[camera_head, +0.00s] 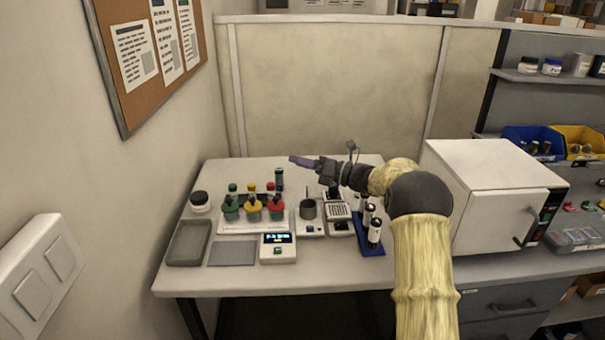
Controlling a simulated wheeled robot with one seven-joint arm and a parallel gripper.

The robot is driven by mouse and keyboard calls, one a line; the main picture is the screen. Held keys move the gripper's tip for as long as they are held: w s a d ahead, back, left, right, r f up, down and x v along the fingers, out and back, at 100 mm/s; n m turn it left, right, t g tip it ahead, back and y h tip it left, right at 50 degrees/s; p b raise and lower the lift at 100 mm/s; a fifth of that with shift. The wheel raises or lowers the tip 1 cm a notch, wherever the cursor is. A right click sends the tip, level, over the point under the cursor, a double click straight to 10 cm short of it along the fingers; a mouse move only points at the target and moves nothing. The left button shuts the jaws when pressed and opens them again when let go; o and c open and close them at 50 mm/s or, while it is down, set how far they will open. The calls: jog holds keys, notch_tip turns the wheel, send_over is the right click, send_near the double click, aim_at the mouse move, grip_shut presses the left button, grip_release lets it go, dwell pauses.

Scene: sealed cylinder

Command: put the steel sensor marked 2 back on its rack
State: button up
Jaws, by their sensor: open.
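A blue rack (371,250) stands on the table right of centre, partly behind my arm. Several pale cylinders with dark ends stand upright in it, the nearest one (375,230) showing most clearly. Their marks are too small to read, so I cannot tell which is the steel sensor marked 2. A dark green-black upright cylinder (280,178) stands near the back of the table; I cannot tell what it is. My gripper (298,160) is open, above the back of the table, pointing left, up and left of the rack. I see nothing held in it.
A grey tray (188,243) lies left; a white oven (490,190) stands right.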

jog(key=s+d+f+m+t+h+b, duration=0.25)
jog(key=s+d+f+m+h, duration=0.4)
jog(key=m, duration=0.85)
jog(key=s+d+f+m+t+h+b, duration=0.1)
jog(key=s+d+f+m+h+b, duration=0.25)
jog(key=s+m+h, duration=0.75)
jog(key=s+f+m+g, duration=0.4)
jog(key=s+m, duration=0.3)
jog(key=s, duration=0.4)
jog(key=s+f+m+g+b, duration=0.1)
jog(key=s+f+m+g, duration=0.4)
jog(key=s, duration=0.6)
notch_tip(320, 180, down, 2)
jog(key=m, duration=0.3)
jog(key=shift+s+d+f, duration=0.2)
jog(key=shift+s+d, duration=0.05)
jog(key=shift+d, duration=0.15)
